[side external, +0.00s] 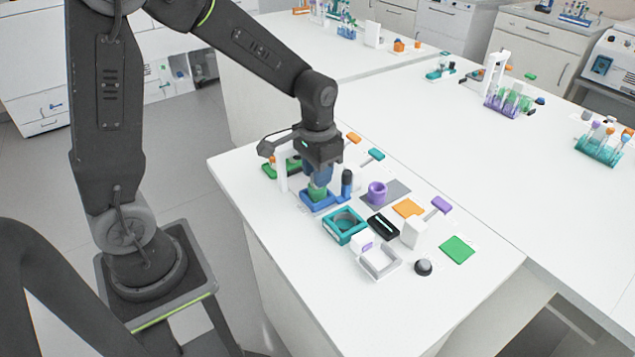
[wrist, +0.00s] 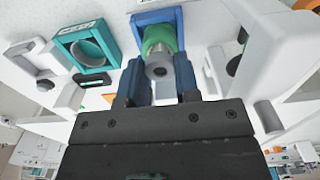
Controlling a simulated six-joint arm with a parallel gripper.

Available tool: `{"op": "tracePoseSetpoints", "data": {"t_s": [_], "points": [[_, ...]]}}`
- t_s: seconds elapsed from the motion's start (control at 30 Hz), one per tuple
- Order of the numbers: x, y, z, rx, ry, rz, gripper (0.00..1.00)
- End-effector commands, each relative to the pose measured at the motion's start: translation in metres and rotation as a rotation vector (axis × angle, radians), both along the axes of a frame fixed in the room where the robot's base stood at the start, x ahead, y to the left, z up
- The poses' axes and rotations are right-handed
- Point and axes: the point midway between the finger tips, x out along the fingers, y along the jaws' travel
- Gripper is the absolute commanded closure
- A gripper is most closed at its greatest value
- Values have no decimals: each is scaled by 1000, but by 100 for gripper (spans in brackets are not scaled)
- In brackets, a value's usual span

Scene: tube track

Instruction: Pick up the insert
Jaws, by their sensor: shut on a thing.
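The insert, a green block with a grey round post, sits at the blue holder (side external: 311,203) in the side view, with its green part (side external: 318,190) low between my fingers. In the wrist view the green insert (wrist: 161,38) shows at the blue holder (wrist: 144,18). My gripper (side external: 319,178) points down over the holder and is shut on the insert. Its two blue fingers (wrist: 159,75) stand on either side of the grey post in the wrist view. I cannot tell whether the insert is still seated or slightly raised.
A teal square block with a round hole (side external: 345,226) stands close by, right of the holder. A dark blue upright cylinder (side external: 347,184) and a purple ring (side external: 377,193) are near my gripper. A white upright part (side external: 282,172) stands left.

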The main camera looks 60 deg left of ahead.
Motion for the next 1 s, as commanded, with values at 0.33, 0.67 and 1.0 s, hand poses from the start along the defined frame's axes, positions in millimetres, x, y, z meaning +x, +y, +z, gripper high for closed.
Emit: {"op": "tracePoseSetpoints", "data": {"t_s": [0.33, 0.67, 1.0], "points": [[0, 0, 28, 0, -2, 0, 85], [0, 0, 49, 0, -2, 0, 85], [0, 0, 51, 0, 0, 0, 85]]}}
